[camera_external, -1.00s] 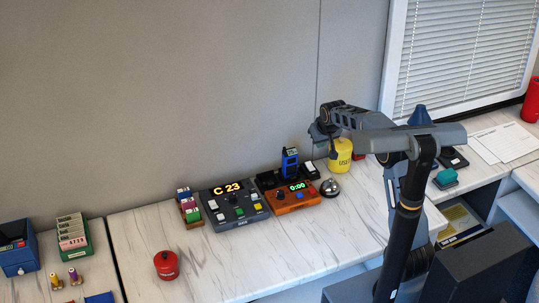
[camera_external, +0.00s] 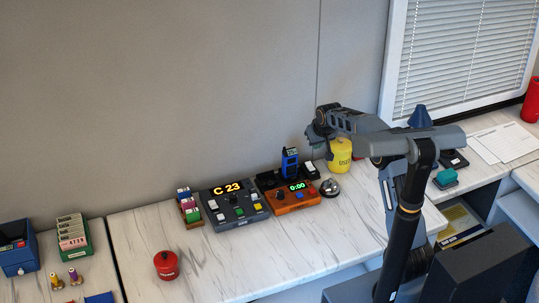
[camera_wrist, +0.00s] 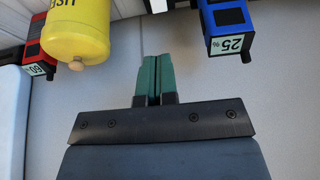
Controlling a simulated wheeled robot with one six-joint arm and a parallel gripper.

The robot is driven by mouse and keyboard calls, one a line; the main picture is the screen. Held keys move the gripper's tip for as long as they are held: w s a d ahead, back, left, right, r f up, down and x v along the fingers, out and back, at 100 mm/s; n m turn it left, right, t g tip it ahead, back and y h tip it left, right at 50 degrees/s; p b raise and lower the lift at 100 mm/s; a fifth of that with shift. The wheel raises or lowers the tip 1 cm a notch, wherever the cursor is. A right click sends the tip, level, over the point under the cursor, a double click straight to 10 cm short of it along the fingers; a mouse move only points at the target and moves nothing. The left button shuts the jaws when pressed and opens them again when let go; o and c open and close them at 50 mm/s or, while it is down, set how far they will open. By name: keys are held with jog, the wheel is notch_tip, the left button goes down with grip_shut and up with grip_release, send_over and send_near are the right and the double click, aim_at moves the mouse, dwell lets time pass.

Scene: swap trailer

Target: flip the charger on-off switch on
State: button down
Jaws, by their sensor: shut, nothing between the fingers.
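The charger (camera_external: 267,180) is a black base behind the orange timer box, with a blue handset (camera_external: 290,162) standing in it. A white piece (camera_external: 309,167) shows on a black block at its right end; I cannot tell whether this is the on-off switch or which way it is set. In the wrist view, the blue handset (camera_wrist: 226,28) reads 25% at upper right, and a white-and-black piece (camera_wrist: 158,5) shows at the top edge. My gripper (camera_wrist: 158,60) is shut and empty, its green fingertips between the yellow container and the blue handset. In the external view it is above the charger's right end.
A yellow container marked USED (camera_external: 340,156) stands close to the right of my gripper; a red handset (camera_wrist: 34,55) is beside it. A silver bell (camera_external: 329,187), the orange timer box (camera_external: 293,198) and a grey console (camera_external: 233,206) stand in front. The front counter is mostly clear.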

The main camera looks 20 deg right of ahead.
aim_at(310, 165)
jog(key=x, duration=1)
jog(key=shift+f, duration=0.35)
jog(key=shift+b+x, duration=0.4)
jog(key=shift+x, duration=0.35)
jog(key=shift+s+r, duration=0.15)
jog(key=shift+r, duration=0.1)
jog(key=shift+f, duration=0.1)
jog(key=shift+s, duration=0.85)
